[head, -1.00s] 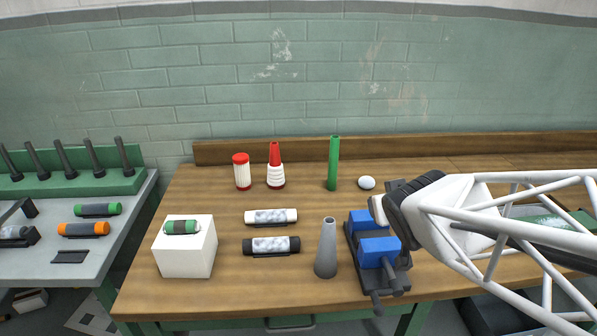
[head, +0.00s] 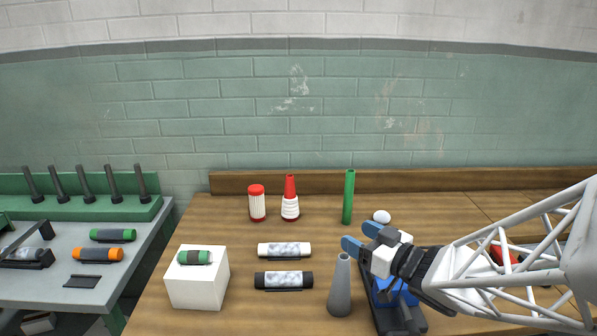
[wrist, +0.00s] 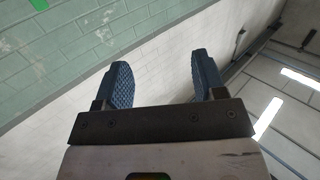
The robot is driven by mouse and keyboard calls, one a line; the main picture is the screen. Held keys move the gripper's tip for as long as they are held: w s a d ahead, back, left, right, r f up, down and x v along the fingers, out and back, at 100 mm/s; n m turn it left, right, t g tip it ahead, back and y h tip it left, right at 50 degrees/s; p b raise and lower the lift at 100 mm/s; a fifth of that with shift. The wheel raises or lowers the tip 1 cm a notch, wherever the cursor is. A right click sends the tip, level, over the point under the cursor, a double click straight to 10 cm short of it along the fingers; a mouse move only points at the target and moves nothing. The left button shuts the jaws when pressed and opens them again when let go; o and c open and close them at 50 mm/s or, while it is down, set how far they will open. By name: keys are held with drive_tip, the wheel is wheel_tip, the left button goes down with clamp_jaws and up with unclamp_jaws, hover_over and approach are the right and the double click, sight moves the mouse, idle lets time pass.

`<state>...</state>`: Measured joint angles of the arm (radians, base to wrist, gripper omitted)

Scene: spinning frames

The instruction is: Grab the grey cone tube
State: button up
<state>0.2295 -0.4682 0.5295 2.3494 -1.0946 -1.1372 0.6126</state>
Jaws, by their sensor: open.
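The grey cone tube (head: 340,286) stands upright on the wooden table, narrow end up, left of a blue and black vise. My gripper (head: 347,236) has two blue fingers and is open and empty. In the head view its fingers point left, just above and behind the cone tube's top in the picture; I cannot tell the exact gap. In the wrist view the two fingers (wrist: 157,84) are spread apart with only wall and ceiling beyond; the cone tube does not show there.
The blue and black vise (head: 398,312) is partly hidden under my arm. Black (head: 284,280) and white (head: 284,250) cylinders lie to the left, near a white block (head: 197,284). A green tube (head: 348,197), red-topped bobbins (head: 290,200) and a white ball (head: 381,217) stand behind.

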sight(339, 256)
drive_tip(key=shift+s+a+f+n+y, duration=0.1)
drive_tip(key=shift+s+a+n+y, duration=0.25)
drive_tip(key=shift+y, duration=0.25)
drive_tip(key=shift+f, duration=2.9)
drive_tip(key=shift+f, duration=0.1)
drive_tip(key=shift+f, duration=0.6)
drive_tip(key=shift+x, duration=2.5)
drive_tip(key=shift+c, duration=0.3)
clamp_jaws()
